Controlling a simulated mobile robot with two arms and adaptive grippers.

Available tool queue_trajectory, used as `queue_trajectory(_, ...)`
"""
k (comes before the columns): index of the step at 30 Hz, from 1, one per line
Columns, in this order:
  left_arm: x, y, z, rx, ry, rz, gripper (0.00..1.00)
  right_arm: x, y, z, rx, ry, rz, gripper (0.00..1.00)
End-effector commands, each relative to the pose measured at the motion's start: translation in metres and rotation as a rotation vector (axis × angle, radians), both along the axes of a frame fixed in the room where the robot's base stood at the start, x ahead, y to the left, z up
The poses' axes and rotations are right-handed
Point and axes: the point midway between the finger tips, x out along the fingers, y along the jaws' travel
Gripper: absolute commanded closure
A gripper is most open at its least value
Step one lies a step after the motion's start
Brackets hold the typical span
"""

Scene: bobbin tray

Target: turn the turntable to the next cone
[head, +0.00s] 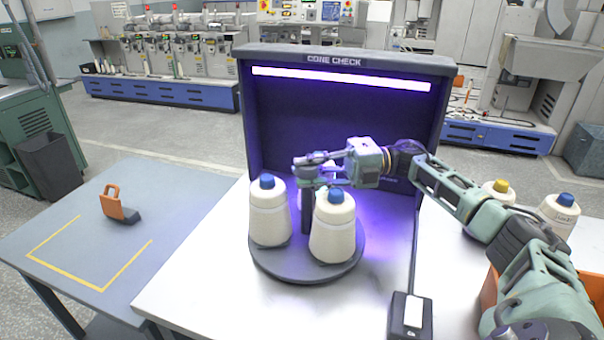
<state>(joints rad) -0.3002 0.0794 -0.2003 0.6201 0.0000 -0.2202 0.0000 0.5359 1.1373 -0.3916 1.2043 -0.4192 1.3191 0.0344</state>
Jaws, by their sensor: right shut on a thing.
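The round dark turntable (300,270) stands on the white table in front of the booth. Two white cones with blue tips, the left cone (269,215) and the front cone (332,230), stand upright on it. My right gripper (306,170) reaches in from the right and is shut on the top of the turntable's dark central post (307,215). The exact contact is partly hidden by the fingers. My left gripper is not in view.
The dark "CONE CHECK" booth (345,62) with a lit purple lamp rises behind the turntable. A yellow-tipped cone (497,192) and a blue-tipped cone (560,213) stand right, near an orange bin (489,295). A dark box (410,318) sits in front. The left table's yellow-marked area is clear.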

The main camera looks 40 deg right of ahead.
Motion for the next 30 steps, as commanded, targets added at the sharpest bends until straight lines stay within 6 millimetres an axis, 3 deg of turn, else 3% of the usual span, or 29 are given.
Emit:
queue_trajectory(17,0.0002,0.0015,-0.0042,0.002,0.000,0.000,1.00,-0.0030,-0.0020,-0.0031,-0.004,0.005,0.016,1.00)
queue_trajectory(18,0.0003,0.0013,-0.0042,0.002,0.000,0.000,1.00,-0.0030,-0.0019,-0.0031,-0.004,0.005,0.016,0.81)
queue_trajectory(21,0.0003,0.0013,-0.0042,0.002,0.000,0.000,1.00,-0.0029,-0.0020,-0.0028,-0.004,0.004,0.016,0.73)
queue_trajectory(30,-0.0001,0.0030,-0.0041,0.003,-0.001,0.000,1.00,-0.0025,-0.0024,0.0005,-0.002,0.001,0.014,0.73)
